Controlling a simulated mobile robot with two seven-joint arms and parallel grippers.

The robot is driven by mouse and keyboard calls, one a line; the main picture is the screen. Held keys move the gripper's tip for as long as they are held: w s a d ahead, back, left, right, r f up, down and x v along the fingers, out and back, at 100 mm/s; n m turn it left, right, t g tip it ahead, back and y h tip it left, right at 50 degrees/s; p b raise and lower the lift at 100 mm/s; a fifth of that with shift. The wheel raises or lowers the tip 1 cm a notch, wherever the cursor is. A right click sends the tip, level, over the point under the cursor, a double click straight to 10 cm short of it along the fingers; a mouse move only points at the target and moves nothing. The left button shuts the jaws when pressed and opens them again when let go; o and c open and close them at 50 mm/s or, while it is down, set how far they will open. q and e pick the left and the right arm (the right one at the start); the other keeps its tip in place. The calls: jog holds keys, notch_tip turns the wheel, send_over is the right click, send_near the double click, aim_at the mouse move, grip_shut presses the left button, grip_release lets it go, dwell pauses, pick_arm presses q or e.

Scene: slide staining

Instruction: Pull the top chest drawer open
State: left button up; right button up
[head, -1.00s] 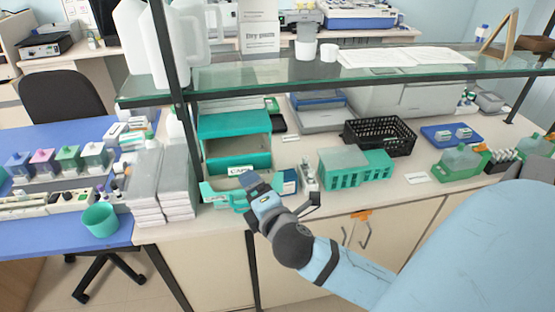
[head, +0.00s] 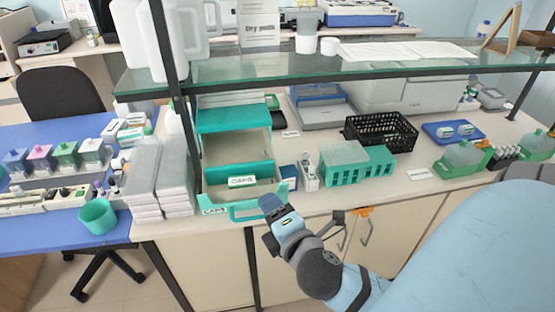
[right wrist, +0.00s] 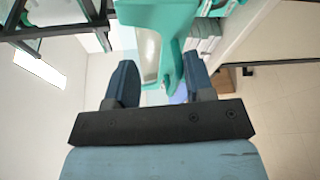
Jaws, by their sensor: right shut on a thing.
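The teal drawer chest (head: 232,117) stands on the white bench left of centre. A teal drawer front (head: 235,212) with a white label at its left end stands out from the chest at the bench's front edge. Part of its pale inside shows behind it. Another labelled teal front (head: 238,170) and a pale open space are further back; I cannot tell which level is which. My right gripper (head: 270,205) is at the right end of the outer front, shut on its handle. In the right wrist view the teal piece (right wrist: 165,40) lies between the fingers (right wrist: 158,88). My left gripper is out of view.
Stacked grey-white boxes (head: 158,180) stand close left of the chest. A small blue box (head: 288,178) and a teal rack (head: 345,165) stand to the right. A glass shelf (head: 300,70) with a dark frame hangs over the bench. Room in front of the bench edge is clear.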

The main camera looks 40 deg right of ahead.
jog(key=shift+v, duration=1.15)
jog(key=shift+f, duration=0.15)
